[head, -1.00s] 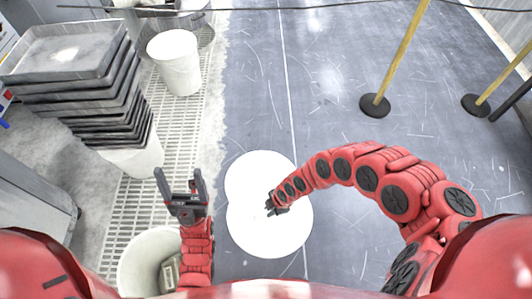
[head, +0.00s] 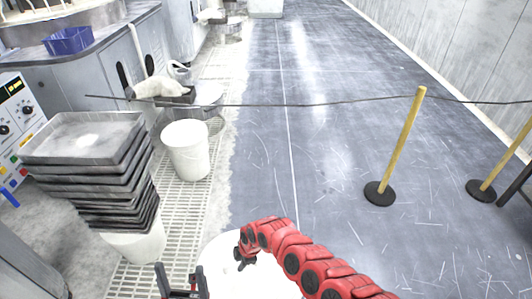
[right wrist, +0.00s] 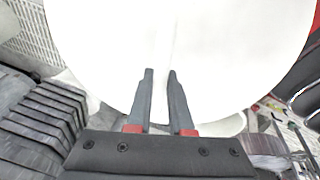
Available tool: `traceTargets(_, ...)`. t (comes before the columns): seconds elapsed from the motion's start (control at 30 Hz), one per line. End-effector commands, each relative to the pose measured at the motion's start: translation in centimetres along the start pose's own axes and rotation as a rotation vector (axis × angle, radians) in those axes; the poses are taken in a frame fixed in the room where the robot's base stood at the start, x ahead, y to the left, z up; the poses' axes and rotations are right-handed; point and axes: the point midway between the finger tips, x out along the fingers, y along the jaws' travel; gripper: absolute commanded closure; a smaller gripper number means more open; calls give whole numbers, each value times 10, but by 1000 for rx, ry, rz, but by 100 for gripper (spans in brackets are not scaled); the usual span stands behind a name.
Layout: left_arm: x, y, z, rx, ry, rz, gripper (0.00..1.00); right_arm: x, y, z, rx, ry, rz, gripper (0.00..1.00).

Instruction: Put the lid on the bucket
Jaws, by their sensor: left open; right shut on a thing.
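A flat, round white lid (head: 265,284) is at the bottom middle of the head view, cut off by the lower edge. My right gripper (head: 243,260) is shut on it from above. In the right wrist view the lid (right wrist: 235,50) fills the upper part, with the two gripper fingers (right wrist: 160,74) close together against it. My left gripper (head: 180,268) is open and empty at the bottom, left of the lid. A white bucket (head: 187,152) stands upright on the grating, further ahead. Another white bucket (head: 138,247) is partly hidden under stacked trays.
The stack of grey trays (head: 88,165) stands at the left. A control panel (head: 14,125) and a bench with a blue bin (head: 68,41) lie beyond. A dark rope crosses ahead, with yellow posts (head: 404,145) at the right. The dark floor (head: 320,150) is mostly clear.

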Motion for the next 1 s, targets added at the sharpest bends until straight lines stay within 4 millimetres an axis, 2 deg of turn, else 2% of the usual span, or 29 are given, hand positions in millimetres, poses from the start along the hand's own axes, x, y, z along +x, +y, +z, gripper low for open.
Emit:
traceTargets(0.1, 3, 0, 0, 0, 0, 0, 22, -8, 16, -10, 8, -1, 7, 100)
traceTargets(0.43, 9, 0, -2, 0, 0, 0, 22, -39, 64, -21, 69, -15, 19, 100)
traceTargets(0.53, 12, -1, -2, 0, 0, 0, 22, -55, 84, -26, 104, -17, 34, 100)
traceTargets(0.7, 15, -1, -2, 0, 0, 0, 22, -74, 106, -26, 170, -24, 45, 100)
traceTargets(1.0, 20, -1, -4, 0, 0, 0, 22, -107, 133, -18, 274, -39, 70, 100)
